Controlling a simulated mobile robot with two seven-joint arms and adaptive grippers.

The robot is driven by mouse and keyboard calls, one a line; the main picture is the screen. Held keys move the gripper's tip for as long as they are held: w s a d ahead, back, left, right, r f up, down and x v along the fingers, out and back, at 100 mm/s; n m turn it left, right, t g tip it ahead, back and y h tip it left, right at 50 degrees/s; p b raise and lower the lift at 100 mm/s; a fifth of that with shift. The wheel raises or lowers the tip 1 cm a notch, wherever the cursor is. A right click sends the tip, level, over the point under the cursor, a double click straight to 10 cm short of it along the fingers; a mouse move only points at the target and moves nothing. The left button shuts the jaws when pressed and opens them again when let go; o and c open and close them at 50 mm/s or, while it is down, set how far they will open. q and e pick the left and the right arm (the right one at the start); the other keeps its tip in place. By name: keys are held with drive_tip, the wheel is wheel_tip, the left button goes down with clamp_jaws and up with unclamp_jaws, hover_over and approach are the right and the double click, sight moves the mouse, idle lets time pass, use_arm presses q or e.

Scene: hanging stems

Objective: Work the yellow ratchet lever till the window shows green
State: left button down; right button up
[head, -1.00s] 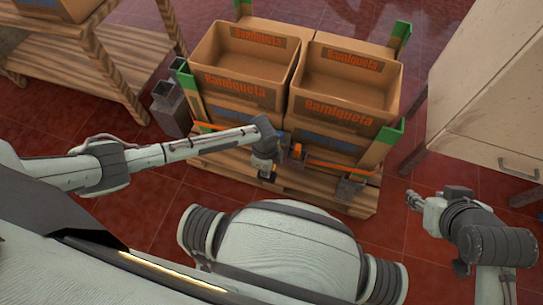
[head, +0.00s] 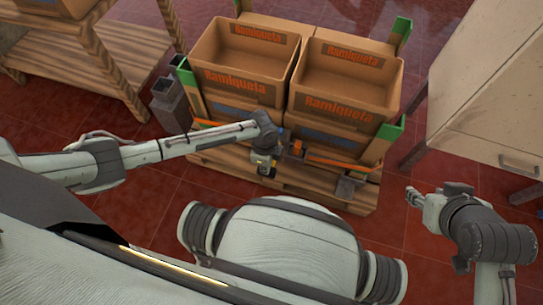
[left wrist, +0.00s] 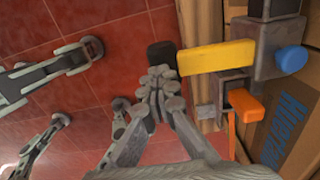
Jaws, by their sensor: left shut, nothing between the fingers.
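The yellow lever (left wrist: 215,58), with a black end (left wrist: 162,54), sticks out to the left from a grey ratchet body (left wrist: 275,42) in the left wrist view. A blue knob (left wrist: 291,60) is on the body's right side. My left gripper (left wrist: 162,80) is shut and empty, its tips close to the black end; I cannot tell if they touch. In the head view my left gripper (head: 266,170) is at the front of the boxes, with a bit of yellow beside it. No window colour can be made out. My right gripper (head: 413,197) hangs away to the right; its fingers are too small to judge.
Two open cardboard boxes (head: 241,62) stand on a wooden pallet (head: 230,172), with green corner posts and an orange strap (head: 335,161). An orange tab (left wrist: 246,106) is below the lever. A wooden table is far left, a cabinet (head: 500,90) right.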

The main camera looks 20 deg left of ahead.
use_arm(q)
drive_tip(key=shift+w+f+b, duration=0.15)
drive_tip(key=shift+f+b, duration=0.15)
drive_tip(key=shift+f, duration=0.35)
drive_tip(key=shift+w+f+b, duration=0.15)
drive_tip(key=shift+f+b, duration=0.15)
drive_tip(key=shift+f, duration=0.3)
drive_tip(key=shift+w+f+b, duration=0.2)
drive_tip(key=shift+f+b, duration=0.35)
drive_tip(key=shift+f, duration=0.1)
drive_tip(key=shift+r, duration=0.15)
drive_tip(key=r+p, duration=0.2)
drive_tip(key=p, duration=0.1)
drive_tip(key=shift+s, duration=0.3)
drive_tip(key=shift+s+r, duration=0.2)
drive_tip(key=shift+r, duration=0.3)
